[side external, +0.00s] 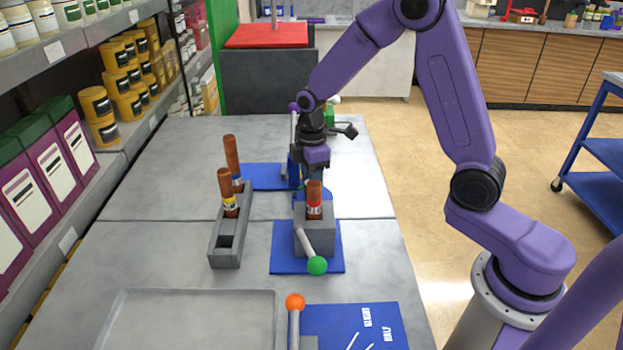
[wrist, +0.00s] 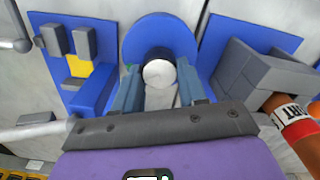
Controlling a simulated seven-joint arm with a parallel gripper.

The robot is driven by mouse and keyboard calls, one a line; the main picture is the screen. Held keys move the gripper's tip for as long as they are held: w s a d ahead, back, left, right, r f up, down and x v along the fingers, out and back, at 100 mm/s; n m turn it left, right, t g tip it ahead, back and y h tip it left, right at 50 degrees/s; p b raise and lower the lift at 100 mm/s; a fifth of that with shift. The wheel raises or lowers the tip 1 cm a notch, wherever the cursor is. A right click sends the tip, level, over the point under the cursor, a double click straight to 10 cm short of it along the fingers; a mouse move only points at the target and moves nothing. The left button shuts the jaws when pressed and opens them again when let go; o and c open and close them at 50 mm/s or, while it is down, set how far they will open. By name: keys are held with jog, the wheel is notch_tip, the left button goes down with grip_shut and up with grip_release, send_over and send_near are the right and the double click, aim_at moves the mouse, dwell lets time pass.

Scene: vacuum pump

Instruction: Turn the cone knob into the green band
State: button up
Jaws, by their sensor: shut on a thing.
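My gripper (wrist: 158,88) is shut on the cone knob (wrist: 159,73), with one finger on each side of it. The knob shows a round whitish end and a darker part behind, in front of a round blue plate (wrist: 158,30). A small green patch (wrist: 128,68) shows beside the left finger; I cannot tell if it is the green band, and the knob's pointing direction is unclear. In the side external view my gripper (side external: 296,172) is low behind the grey block, and the knob is hidden there.
A grey block (side external: 316,238) with a brown-topped tube (side external: 314,196) and a green-balled lever (side external: 317,265) stands just in front of my gripper. A grey rack (side external: 226,252) with brown-topped tubes is left. An orange-balled lever (side external: 295,302) and empty tray (side external: 190,325) lie nearer.

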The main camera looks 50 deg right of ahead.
jog(key=shift+n, duration=0.3)
jog(key=o, duration=1.1)
jog(key=shift+c, duration=0.2)
notch_tip(320, 180, up, 18)
jog(key=shift+f, duration=0.25)
